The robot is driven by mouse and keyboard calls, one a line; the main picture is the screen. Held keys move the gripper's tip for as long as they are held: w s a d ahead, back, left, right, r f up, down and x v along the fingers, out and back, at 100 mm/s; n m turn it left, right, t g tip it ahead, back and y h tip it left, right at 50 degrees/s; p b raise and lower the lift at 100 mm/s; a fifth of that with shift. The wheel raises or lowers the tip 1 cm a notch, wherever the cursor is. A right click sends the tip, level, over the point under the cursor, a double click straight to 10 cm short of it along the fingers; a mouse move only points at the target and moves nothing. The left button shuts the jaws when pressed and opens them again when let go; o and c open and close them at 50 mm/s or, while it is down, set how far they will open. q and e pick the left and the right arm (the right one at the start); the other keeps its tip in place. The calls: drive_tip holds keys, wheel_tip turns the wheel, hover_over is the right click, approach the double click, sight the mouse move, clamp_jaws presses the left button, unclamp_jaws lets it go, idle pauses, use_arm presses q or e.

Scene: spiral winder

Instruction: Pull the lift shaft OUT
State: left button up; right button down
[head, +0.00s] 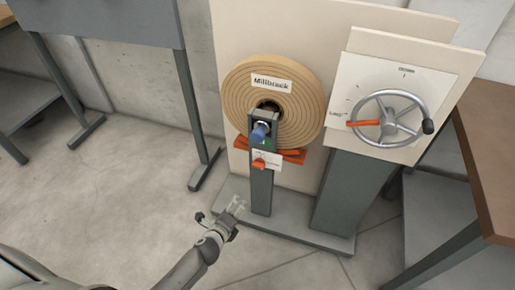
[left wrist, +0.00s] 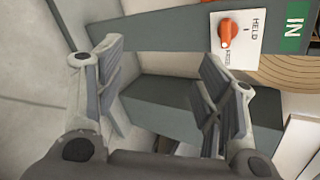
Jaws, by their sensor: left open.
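The lift shaft shows in the head view as a blue knob (head: 260,131) in the top of a grey post (head: 261,192), in front of the spiral disc's centre. A green label (head: 268,143) sits just below it; the left wrist view shows this label (left wrist: 294,28) reading IN. Below is an orange knob (head: 259,163) on a white plate; in the left wrist view the orange knob (left wrist: 228,33) is beside the word HELD. My left gripper (head: 238,205) is open and empty, low and left of the post, below both knobs. My right gripper is not in view.
A wooden spiral disc (head: 298,103) rests above an orange cradle (head: 291,156). A handwheel (head: 389,129) with an orange pointer is on the right panel. A grey base (head: 315,238) spreads under the machine. A brown-topped table (head: 492,150) stands at right. Floor at left is clear.

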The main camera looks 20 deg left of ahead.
use_arm(q)
drive_tip(key=w+d+r+m+t+b, duration=0.2)
drive_tip(key=w+r+m+t+b, duration=0.15)
drive_tip(key=w+r+m, duration=0.45)
drive_tip(key=m+t, duration=0.3)
approach(256, 138)
drive_tip(key=shift+g+h, duration=0.25)
drive_tip(key=shift+h, duration=0.15)
drive_tip(key=w+b, duration=0.1)
drive_tip(key=w, duration=0.9)
drive_tip(key=shift+r, duration=0.1)
drive_tip(key=shift+w, duration=0.6)
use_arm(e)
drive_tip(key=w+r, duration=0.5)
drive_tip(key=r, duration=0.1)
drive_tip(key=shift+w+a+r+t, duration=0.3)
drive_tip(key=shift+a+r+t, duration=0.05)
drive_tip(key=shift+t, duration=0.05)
use_arm(q)
drive_tip(key=shift+c, duration=0.4)
